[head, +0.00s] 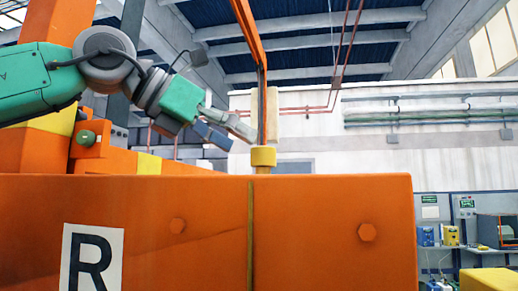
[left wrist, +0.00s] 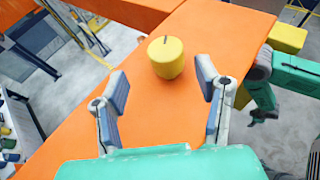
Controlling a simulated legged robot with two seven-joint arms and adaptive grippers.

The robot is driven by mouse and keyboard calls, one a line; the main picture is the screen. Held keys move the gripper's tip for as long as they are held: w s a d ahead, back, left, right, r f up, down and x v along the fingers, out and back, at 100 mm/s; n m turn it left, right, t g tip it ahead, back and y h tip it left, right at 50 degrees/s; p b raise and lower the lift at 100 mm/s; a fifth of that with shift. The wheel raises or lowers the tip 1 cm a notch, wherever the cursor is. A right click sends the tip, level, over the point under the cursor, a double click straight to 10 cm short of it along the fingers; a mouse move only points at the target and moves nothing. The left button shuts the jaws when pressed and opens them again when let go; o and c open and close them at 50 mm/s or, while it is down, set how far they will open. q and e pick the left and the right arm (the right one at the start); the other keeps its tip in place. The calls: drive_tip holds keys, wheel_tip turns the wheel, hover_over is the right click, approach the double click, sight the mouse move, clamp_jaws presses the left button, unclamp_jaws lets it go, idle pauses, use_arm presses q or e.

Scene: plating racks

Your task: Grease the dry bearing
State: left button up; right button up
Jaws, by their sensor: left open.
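A yellow cylindrical cap (head: 263,157) stands upright on the top edge of a large orange housing (head: 330,215). A dark slot or mark shows on its top in the left wrist view (left wrist: 166,60). My left gripper (head: 238,133) is above and to the left of the cap in the head view, apart from it. In the left wrist view its two fingers are spread, with the cap just past their tips, between them and untouched. The jaws are empty. I cannot pick out a bearing by its look.
A white label with a black R (head: 92,258) is on the housing's front. A green knob (head: 86,138) on an orange block is at the left. An orange upright (head: 262,70) rises behind the cap. A green arm link of mine (left wrist: 298,75) is at the wrist view's right.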

sight(262, 151)
use_arm(q)
drive_tip(key=x, duration=0.6)
drive_tip(key=shift+s+d+r+p, duration=0.15)
drive_tip(key=shift+s+d+p, duration=0.1)
drive_tip(key=shift+d+p, duration=0.25)
drive_tip(key=shift+a, duration=0.5)
drive_tip(key=c, duration=0.4)
drive_tip(key=shift+a, duration=0.15)
drive_tip(key=c, duration=0.7)
drive_tip(key=shift+s+d+r, duration=0.1)
drive_tip(key=shift+d, duration=0.1)
drive_tip(key=shift+c, duration=0.4)
